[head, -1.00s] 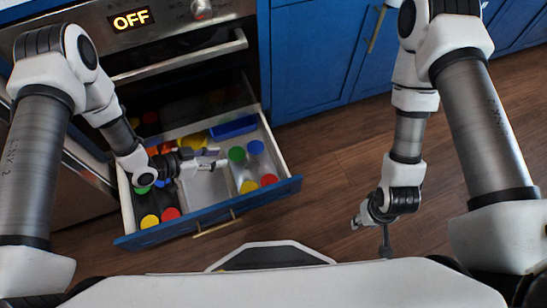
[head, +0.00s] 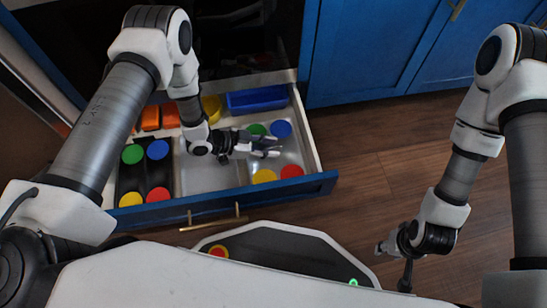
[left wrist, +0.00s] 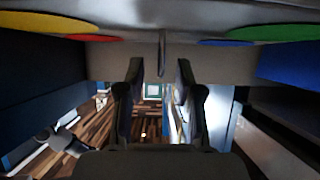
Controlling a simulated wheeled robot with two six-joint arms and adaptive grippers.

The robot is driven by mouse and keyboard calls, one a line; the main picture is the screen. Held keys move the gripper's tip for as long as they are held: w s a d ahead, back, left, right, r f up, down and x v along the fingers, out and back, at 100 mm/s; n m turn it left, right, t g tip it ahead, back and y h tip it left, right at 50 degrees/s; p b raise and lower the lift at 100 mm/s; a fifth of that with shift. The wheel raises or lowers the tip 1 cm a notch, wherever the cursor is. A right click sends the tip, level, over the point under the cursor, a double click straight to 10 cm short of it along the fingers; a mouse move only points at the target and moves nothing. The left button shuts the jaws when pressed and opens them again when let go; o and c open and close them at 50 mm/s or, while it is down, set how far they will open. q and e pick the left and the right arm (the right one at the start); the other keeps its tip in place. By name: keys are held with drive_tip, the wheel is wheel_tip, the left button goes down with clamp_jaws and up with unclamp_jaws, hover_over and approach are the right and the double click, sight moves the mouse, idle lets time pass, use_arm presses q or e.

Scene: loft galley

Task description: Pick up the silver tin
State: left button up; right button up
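The silver tin (head: 290,158) lies in the right part of the open drawer in the head view. It carries green, blue, yellow and red round discs. My left gripper (head: 272,147) reaches in from the left, low over the tin's middle, and hides part of it. In the left wrist view the tin's grey edge (left wrist: 200,35) runs across the top with its discs. The left gripper (left wrist: 160,90) is open there, and a thin upright piece shows between its fingers. I cannot tell whether they touch it. My right gripper (head: 392,267) hangs open and empty over the floor.
A black tin (head: 145,180) with coloured discs lies at the drawer's left. Orange blocks (head: 151,118), a yellow round thing (head: 211,108) and a blue tray (head: 257,99) lie at the back. The drawer front (head: 290,192) stands out over the wooden floor (head: 375,170).

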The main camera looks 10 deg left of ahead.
use_arm(q)
drive_tip(key=shift+x, duration=0.8)
drive_tip(key=shift+a, duration=0.1)
clamp_jaws()
drive_tip(key=shift+r, duration=0.1)
